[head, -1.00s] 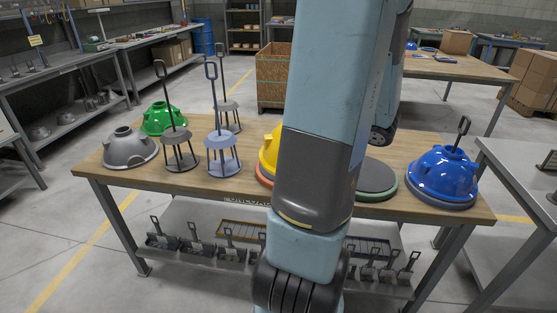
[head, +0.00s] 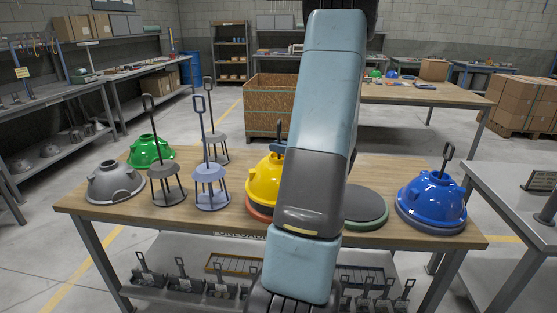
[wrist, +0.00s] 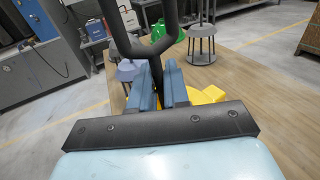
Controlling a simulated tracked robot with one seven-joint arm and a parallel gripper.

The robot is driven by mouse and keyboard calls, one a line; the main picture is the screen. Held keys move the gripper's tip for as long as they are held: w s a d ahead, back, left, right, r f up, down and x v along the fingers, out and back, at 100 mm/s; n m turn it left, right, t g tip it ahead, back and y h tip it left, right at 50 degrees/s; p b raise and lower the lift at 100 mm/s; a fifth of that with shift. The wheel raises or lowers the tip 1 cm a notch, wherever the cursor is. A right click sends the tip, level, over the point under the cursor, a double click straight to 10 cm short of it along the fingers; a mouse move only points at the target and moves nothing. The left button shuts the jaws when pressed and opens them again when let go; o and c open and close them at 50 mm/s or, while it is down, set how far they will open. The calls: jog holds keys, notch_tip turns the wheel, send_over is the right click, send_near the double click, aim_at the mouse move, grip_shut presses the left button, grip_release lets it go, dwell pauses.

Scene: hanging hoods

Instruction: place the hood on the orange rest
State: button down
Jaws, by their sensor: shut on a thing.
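The yellow hood (head: 263,182) shows left of my arm in the head view, its right side hidden behind the arm. The orange rest (head: 258,213) shows as a rim directly under it; I cannot tell whether a gap is left between them. In the wrist view my gripper (wrist: 159,76) has its blue fingers shut on the dark handle (wrist: 136,47), with parts of the yellow hood (wrist: 207,96) below and beyond them. In the head view my gripper is mostly hidden behind my arm.
Right of my arm lie an empty green-edged rest (head: 365,208) and a blue hood (head: 432,200) with a handle. On the left stand a grey hood (head: 114,182), a green hood (head: 150,150) and several handled stands (head: 210,190). The table front (head: 180,212) is bare.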

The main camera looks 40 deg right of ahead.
aim_at(279, 159)
jog(key=shift+w+d+f, duration=0.25)
jog(key=shift+w+f, duration=0.15)
jog(key=shift+f, duration=0.15)
jog(key=shift+w+d+f, duration=0.2)
jog(key=shift+w+f, duration=0.15)
jog(key=shift+f, duration=1.7)
jog(key=c, duration=1.1)
grip_release()
jog(key=shift+f, duration=0.1)
jog(key=shift+s, duration=0.1)
